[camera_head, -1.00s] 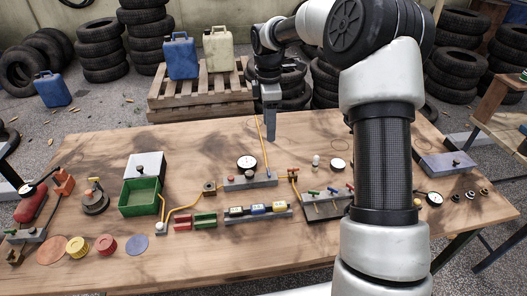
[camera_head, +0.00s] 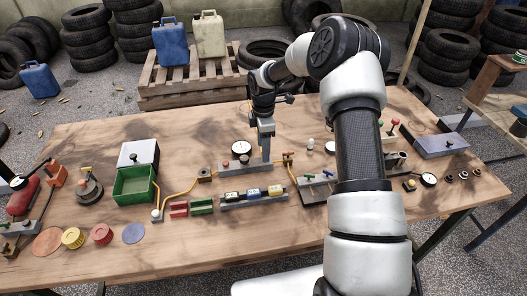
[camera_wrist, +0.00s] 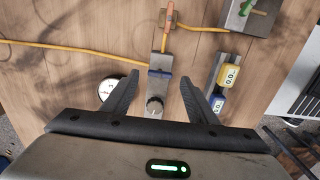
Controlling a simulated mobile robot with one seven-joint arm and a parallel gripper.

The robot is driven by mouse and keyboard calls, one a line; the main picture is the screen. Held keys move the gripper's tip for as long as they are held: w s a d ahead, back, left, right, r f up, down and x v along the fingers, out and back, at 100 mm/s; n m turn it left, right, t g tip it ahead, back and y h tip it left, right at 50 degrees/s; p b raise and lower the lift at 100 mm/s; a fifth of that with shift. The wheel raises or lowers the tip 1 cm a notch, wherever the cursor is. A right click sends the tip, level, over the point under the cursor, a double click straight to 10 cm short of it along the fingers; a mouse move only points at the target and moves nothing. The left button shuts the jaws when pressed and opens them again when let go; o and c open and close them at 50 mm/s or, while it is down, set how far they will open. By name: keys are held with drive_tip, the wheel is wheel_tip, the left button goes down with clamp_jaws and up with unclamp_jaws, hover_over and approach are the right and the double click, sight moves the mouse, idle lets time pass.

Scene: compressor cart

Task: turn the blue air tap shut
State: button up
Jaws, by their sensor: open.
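The blue air tap (camera_wrist: 160,72) shows in the wrist view as a short blue lever lying across a grey block, with a yellow hose running off to the left. A round grey knob (camera_wrist: 154,103) sits on the same block, nearer the palm. My gripper (camera_wrist: 159,79) is open, with one fingertip on each side of the block near the blue lever; nothing is held. Whether a finger touches the lever I cannot tell. In the head view my gripper (camera_head: 266,158) points down at the right part of the grey block (camera_head: 232,170), and the blue lever is hidden there.
An orange-handled tap (camera_wrist: 168,18) and a green-levered block (camera_wrist: 250,14) stand beyond along the hose. A white gauge (camera_wrist: 108,88) is left of my fingers; a row of counters (camera_wrist: 228,76) is to the right. A green bin (camera_head: 134,186) stands further left on the table.

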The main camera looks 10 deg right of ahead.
drive_tip(key=shift+f, duration=1.2)
drive_tip(key=c, duration=1.1)
drive_tip(key=shift+o, duration=0.2)
